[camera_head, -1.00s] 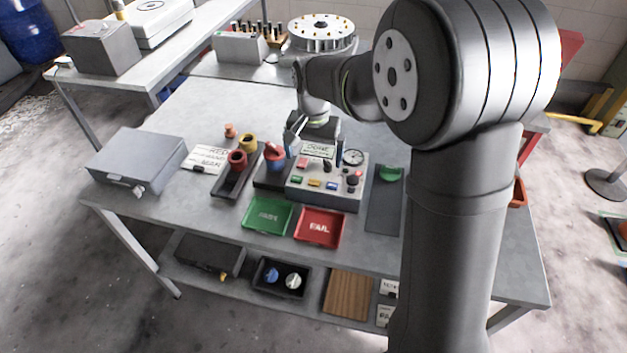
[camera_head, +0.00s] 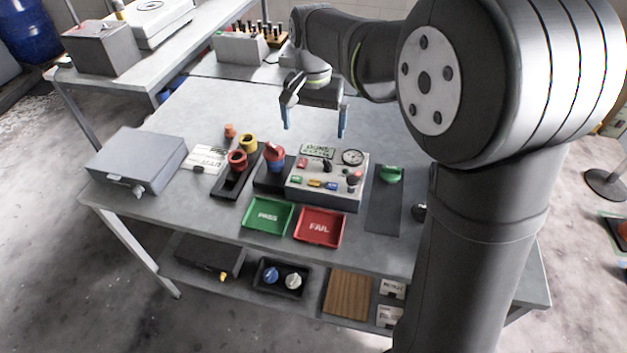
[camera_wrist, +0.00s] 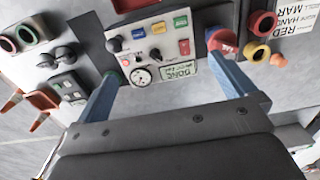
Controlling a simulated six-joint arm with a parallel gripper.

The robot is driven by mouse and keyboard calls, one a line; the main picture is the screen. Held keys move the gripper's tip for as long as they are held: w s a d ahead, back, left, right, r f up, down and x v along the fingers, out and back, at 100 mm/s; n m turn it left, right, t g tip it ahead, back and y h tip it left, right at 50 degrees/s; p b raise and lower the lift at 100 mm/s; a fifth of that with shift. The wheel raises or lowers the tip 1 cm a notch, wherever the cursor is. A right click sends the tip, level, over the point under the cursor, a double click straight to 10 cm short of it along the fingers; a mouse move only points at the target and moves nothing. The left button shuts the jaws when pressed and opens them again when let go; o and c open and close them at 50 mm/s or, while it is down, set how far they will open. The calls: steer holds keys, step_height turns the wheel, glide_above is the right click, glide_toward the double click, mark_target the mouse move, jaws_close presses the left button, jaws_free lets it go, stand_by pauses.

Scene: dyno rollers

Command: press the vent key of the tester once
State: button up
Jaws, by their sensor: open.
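The tester (camera_head: 325,190) is a light grey box on the table, with a round gauge (camera_head: 352,157), a small display (camera_head: 317,151) that seems to read DONE, knobs and coloured keys. The wrist view shows a green key (camera_wrist: 181,21), a yellow key (camera_wrist: 158,28), a blue key (camera_wrist: 138,34) and a red key (camera_wrist: 184,47). Their labels are too small to read, so I cannot tell which is the vent key. My gripper (camera_head: 314,122) is open and empty, above and behind the tester. Its blue fingers (camera_wrist: 165,68) touch nothing.
A red and blue piece (camera_head: 274,157) stands in a dark fixture left of the tester. A dark tray (camera_head: 229,183) holds red and yellow rings. A green PASS tray (camera_head: 267,216) and a red FAIL tray (camera_head: 318,228) lie in front. A dark mat (camera_head: 384,210) lies to the right.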

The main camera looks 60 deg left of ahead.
steer(key=shift+r, duration=0.4)
